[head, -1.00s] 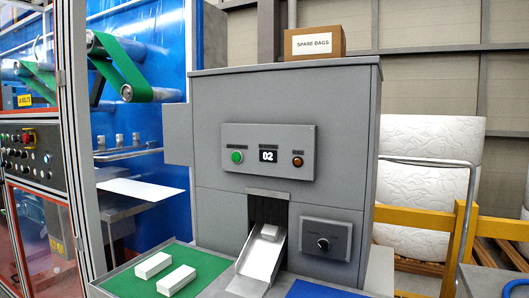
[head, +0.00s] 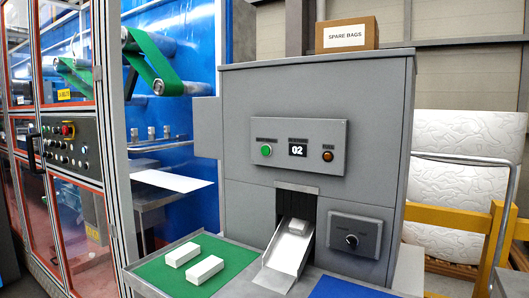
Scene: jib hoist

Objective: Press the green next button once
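The green button (head: 266,150) sits at the left of a grey control panel (head: 338,165) on the front of a tall grey machine (head: 240,120). Its label above is too small to read. A small display (head: 298,150) beside it reads 02, and an amber-brown round button or lamp (head: 327,156) is at the right. Neither of my grippers shows in the head view, and nothing covers the green button.
Below the panel, a white block (head: 298,226) lies on a metal chute (head: 285,254). Two white blocks (head: 205,270) lie on a green mat (head: 160,272). A knob box (head: 353,238) is at the right. A SPARE BAGS box (head: 347,34) stands on top.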

